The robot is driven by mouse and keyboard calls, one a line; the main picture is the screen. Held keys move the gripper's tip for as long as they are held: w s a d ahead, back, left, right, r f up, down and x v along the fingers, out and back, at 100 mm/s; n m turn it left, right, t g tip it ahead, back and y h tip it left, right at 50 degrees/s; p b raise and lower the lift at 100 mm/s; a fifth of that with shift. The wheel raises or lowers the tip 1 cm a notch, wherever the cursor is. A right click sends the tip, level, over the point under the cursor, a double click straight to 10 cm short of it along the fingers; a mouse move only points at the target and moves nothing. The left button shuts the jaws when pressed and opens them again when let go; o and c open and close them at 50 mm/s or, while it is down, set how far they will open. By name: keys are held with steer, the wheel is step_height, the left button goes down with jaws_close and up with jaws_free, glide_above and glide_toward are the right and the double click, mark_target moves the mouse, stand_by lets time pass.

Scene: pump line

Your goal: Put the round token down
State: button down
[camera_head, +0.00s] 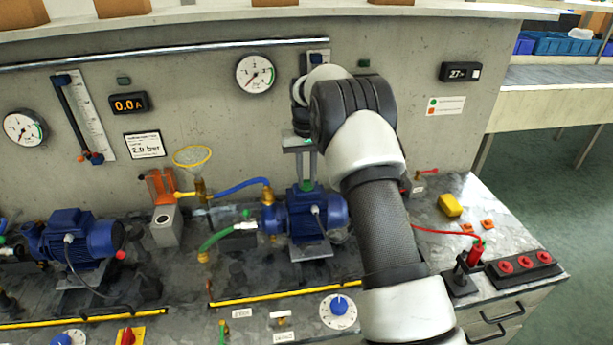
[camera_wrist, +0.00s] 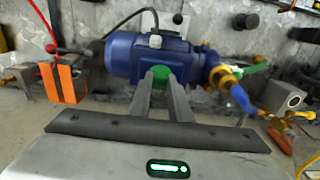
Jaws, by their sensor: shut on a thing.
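My gripper (camera_head: 307,182) reaches down from the grey arm over the blue pump motor (camera_head: 312,215). In the wrist view, my gripper (camera_wrist: 160,82) has its two grey fingers closed on the round token (camera_wrist: 159,86), which is green and partly hidden between them. A small green part of the token (camera_head: 308,186) also shows between the fingertips in the head view. The blue motor (camera_wrist: 145,57) lies just beyond the fingertips in the wrist view. I cannot tell whether the token touches the motor.
A second blue pump (camera_head: 75,238) stands on the left of the bench. A blue hose (camera_head: 240,186) and green hose (camera_head: 215,236) run beside the near pump. A yellow block (camera_head: 450,205), a red cable (camera_head: 445,233) and a red-button box (camera_head: 515,268) are at right.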

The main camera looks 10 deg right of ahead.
steer(key=c, duration=1.6)
jaws_free()
steer(key=shift+c, duration=0.2)
